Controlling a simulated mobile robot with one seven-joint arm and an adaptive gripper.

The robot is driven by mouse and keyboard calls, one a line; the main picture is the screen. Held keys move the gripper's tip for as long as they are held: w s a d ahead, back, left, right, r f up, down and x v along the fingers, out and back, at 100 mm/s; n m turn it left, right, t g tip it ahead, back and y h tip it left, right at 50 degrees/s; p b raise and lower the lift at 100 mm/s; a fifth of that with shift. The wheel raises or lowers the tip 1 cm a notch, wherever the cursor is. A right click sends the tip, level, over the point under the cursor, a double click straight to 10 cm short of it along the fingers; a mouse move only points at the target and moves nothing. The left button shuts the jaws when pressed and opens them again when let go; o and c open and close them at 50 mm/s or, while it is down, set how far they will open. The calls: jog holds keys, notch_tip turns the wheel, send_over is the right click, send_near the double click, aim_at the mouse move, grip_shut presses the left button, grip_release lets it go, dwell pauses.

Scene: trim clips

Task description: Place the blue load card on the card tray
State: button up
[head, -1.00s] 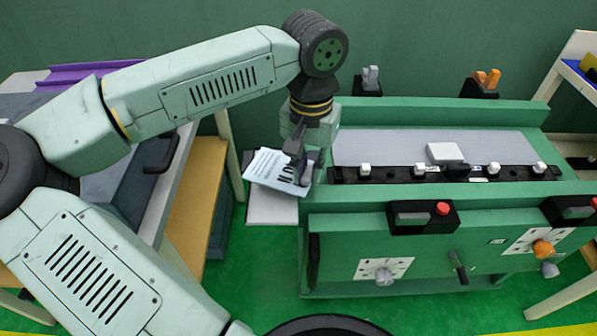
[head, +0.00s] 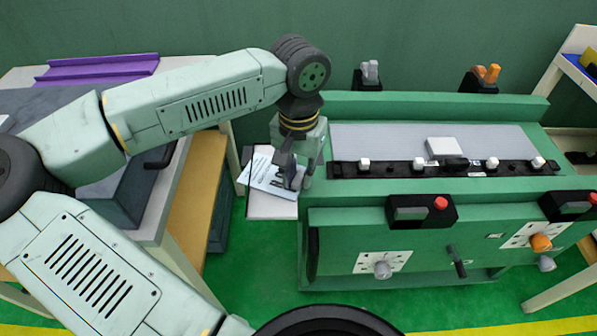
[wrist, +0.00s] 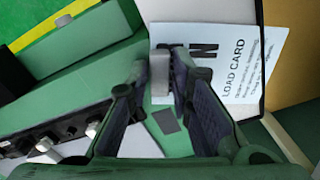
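The load card (head: 262,176) is a pale blue-white sheet with black print. It is at the left end of the green bench, over the white card tray (head: 272,207). In the wrist view the card (wrist: 238,62) shows the words LOAD CARD, with the pale tray surface behind it. A small grey block (wrist: 159,75) on the card stands between my fingers.
The green bench (head: 430,106) stands just right of the gripper, with a black rail of white knobs (head: 440,167) and a red-button box (head: 422,210). A table with a purple channel (head: 100,68) and a tan lower shelf (head: 200,190) is at the left.

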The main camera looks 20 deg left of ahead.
jog(key=shift+o, duration=1.2)
notch_tip(320, 180, up, 12)
jog(key=shift+r, duration=0.2)
dwell(0.9)
